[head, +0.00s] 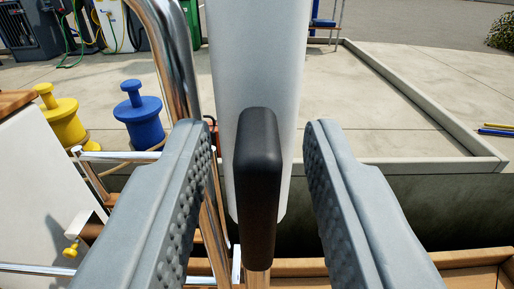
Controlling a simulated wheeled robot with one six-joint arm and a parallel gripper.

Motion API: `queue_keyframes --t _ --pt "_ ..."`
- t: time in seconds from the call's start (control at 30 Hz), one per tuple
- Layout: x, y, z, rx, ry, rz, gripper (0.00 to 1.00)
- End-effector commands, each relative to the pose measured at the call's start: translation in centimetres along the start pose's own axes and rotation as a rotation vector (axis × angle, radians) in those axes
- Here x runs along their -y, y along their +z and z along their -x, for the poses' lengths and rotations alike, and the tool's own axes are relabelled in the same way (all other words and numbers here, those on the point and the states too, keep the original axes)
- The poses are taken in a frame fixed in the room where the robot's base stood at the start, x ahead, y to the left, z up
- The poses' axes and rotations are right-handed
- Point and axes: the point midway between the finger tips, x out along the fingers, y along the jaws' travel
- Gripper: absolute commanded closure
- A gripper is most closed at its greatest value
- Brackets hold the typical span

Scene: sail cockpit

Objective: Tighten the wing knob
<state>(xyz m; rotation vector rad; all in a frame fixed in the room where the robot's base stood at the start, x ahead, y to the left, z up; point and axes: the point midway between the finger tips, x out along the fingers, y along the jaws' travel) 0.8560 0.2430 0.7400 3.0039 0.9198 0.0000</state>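A black, rounded, upright bar that looks like the wing knob (257,190) stands in the middle of the head view. My gripper (258,140) is open, with one grey ridged finger on each side of the knob. A gap shows between the knob and both fingers, wider on the right. A broad pale grey post or panel (258,60) rises behind the knob. What the knob is mounted on is hidden behind it.
A curved chrome rail (172,55) rises close behind the left finger. A white panel with a small yellow knob (71,252) is at the left. A yellow bollard (62,118) and a blue bollard (138,115) stand on the concrete dock (400,110). Wooden edging (470,258) runs at the lower right.

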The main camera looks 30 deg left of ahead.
Motion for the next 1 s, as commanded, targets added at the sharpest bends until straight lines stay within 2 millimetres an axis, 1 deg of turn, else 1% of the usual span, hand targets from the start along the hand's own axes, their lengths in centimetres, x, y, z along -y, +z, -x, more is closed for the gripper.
queue_keyframes --t 0.07,0.2,0.23,0.47,0.67,0.87,1.0 --pt "-0.01 0.00 0.01 0.000 0.000 0.000 0.70" --pt "-0.01 0.01 0.02 0.000 0.000 0.000 0.98" --pt "-0.01 0.01 0.02 0.000 0.000 0.000 1.00" --pt "-0.02 0.01 0.03 0.000 0.000 -0.006 1.00" --pt "-0.05 0.02 0.04 0.000 0.000 -0.058 1.00" --pt "-0.11 0.04 0.04 0.001 0.000 -0.183 1.00" --pt "-0.18 0.06 0.05 0.001 0.000 -0.306 1.00"
